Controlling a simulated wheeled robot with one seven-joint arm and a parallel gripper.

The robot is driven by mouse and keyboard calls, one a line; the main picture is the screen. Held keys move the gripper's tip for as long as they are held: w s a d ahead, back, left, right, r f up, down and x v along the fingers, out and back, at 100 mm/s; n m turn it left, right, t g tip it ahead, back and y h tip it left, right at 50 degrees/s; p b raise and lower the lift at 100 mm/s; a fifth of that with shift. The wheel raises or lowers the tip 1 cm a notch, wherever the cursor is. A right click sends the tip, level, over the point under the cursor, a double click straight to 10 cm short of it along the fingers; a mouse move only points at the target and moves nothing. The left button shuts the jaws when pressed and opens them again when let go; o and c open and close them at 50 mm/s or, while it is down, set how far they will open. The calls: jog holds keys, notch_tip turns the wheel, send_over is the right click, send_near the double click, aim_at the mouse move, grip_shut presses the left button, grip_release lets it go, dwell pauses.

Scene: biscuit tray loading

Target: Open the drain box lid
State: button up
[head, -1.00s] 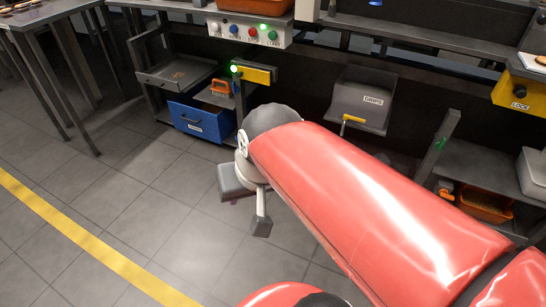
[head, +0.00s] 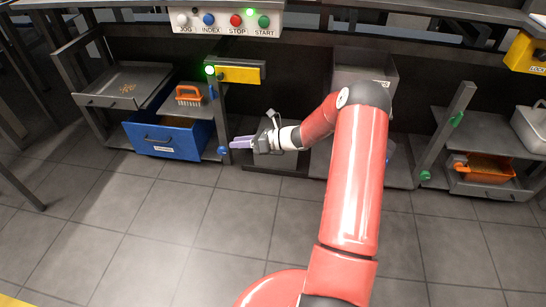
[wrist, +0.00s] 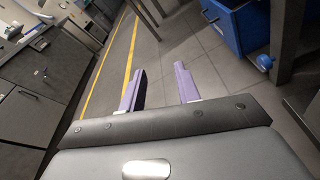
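The drain box is most likely the grey box (head: 352,74) under the machine bench, right of centre in the head view. Its upper part shows, with a small pale label at its right. My red arm hides its lower front, and its yellow handle cannot be seen. My gripper (head: 236,143) is to the left of and lower than the box, apart from it, with its fingers pointing left. In the wrist view my gripper (wrist: 160,68) has two purple fingers spread apart with only floor between them; it is open and empty. The box is not in the wrist view.
A blue drawer (head: 168,139) stands open left of my gripper; an orange brush (head: 188,95) lies on the shelf beside it. A yellow bar (head: 239,73) is above my gripper. An orange bin (head: 484,168) sits at right. The floor in front is clear.

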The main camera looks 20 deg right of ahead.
jog(key=w+d+f+m+t+h+b, duration=0.1)
jog(key=d+f+m+t+h, duration=0.45)
jog(key=d+f+m, duration=0.45)
jog(key=w+d+f+m+t+h+b, duration=0.15)
jog(key=d+f+m+t+h, duration=0.25)
jog(key=d+f+m+t, duration=0.55)
jog(key=w+a+g, duration=0.1)
jog(key=w, duration=0.1)
jog(key=w+a+f+m+g, duration=0.1)
jog(key=w, duration=0.1)
jog(key=w+a+f+g+b, duration=0.1)
jog(key=w+g, duration=0.1)
jog(key=w, duration=0.1)
jog(key=shift+w+a+m, duration=0.1)
jog(key=shift+m, duration=0.25)
grip_shut()
